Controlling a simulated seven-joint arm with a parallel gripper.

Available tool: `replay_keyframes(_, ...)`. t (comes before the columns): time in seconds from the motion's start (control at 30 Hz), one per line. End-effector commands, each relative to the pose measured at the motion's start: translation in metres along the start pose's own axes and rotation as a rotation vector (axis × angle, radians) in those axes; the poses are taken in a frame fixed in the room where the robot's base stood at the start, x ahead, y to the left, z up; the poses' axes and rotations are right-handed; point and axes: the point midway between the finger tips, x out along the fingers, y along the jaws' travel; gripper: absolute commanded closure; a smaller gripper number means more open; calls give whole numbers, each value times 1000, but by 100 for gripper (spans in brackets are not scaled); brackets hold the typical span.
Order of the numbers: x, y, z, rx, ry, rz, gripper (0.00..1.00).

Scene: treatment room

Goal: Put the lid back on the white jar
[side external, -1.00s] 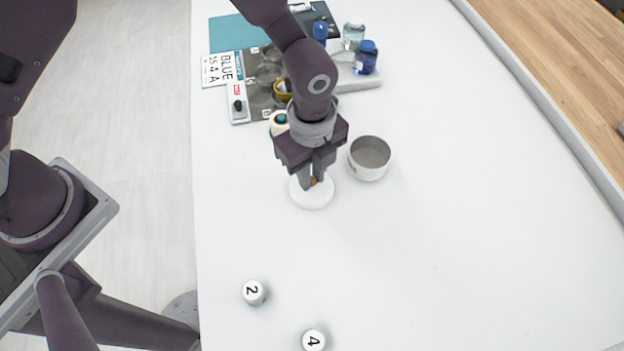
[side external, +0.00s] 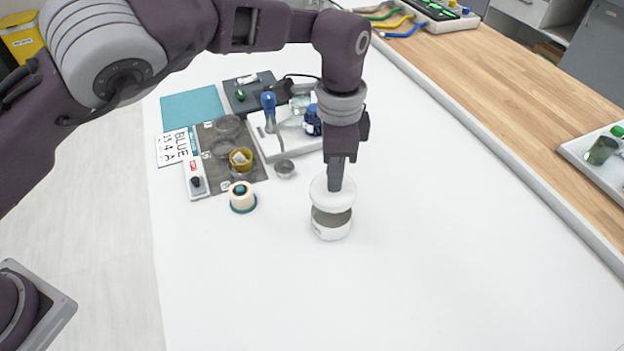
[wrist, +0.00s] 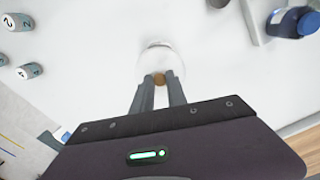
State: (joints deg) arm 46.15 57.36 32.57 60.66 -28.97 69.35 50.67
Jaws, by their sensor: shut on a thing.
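The white lid (side external: 331,194) hangs over the white jar (side external: 331,228) in the side view. My gripper (side external: 337,178) is shut on the lid's small knob from above. The jar stands upright on the table, and part of its grey inside shows below the lid, so the lid is apart from the rim at least on the near side. In the wrist view, my gripper (wrist: 159,90) grips the brownish knob (wrist: 159,78), with the pale lid (wrist: 156,58) around it. The lid hides most or all of the jar there.
A white and teal tape roll (side external: 241,197) stands left of the jar. A small metal cup (side external: 284,168) and a white tray (side external: 262,140) with a blue bottle (side external: 313,121) lie behind. A grey mat (side external: 222,178) is at the left. The table in front is clear.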

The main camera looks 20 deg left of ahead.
Motion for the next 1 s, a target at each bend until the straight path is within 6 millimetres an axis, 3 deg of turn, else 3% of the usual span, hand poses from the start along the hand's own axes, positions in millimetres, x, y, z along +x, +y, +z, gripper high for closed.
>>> replay_keyframes(0.5, 55, 0, 0, 0, 0, 0, 100)
replay_keyframes(1.0, 62, 0, 0, 1, 0, -1, 100)
